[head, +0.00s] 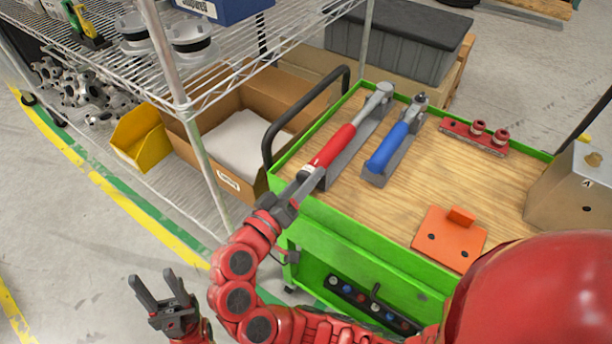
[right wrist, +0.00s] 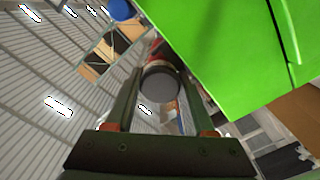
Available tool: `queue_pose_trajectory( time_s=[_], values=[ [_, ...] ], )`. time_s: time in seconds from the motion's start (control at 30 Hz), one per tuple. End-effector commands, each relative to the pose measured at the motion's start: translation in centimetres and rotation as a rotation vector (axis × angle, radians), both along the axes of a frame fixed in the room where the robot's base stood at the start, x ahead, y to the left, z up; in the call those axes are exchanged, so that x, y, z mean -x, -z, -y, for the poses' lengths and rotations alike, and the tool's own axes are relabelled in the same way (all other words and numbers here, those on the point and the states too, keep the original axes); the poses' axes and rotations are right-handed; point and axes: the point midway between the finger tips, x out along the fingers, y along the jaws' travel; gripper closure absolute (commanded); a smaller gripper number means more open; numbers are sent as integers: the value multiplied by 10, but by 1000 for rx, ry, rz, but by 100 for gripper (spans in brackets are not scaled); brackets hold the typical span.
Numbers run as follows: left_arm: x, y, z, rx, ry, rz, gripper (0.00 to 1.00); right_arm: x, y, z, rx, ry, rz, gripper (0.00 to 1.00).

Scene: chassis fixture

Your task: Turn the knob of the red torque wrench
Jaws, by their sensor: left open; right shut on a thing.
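The red torque wrench (head: 338,144) lies in a grey holder (head: 350,158) along the left side of the green cart's wooden top. Its handle end points toward me. My right gripper (head: 302,184) is at that near end, shut on the knob. In the right wrist view the knob (right wrist: 160,84) shows as a dark round end between the two fingers, with a bit of red behind it. My left gripper (head: 158,296) is open and empty, low at the left, apart from the cart.
A blue wrench (head: 390,148) lies in its holder just right of the red one. An orange block (head: 450,238), a red fixture (head: 474,136) and a metal box (head: 578,190) are farther right on the cart (head: 345,238). A wire shelf (head: 240,85) stands close at left.

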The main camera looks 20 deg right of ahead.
Motion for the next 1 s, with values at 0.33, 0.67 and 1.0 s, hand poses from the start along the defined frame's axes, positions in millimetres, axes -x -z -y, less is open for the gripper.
queue_pose_trajectory(
  time_s=[0.33,0.67,1.0],
  values=[
    [0,0,0,0,0,0,50,0,0,0,-1,-1,0,21],
    [0,0,0,0,0,0,50,0,1,0,-2,-1,-3,16],
    [0,1,0,0,0,0,50,0,2,0,-2,-1,-4,16]
  ],
)
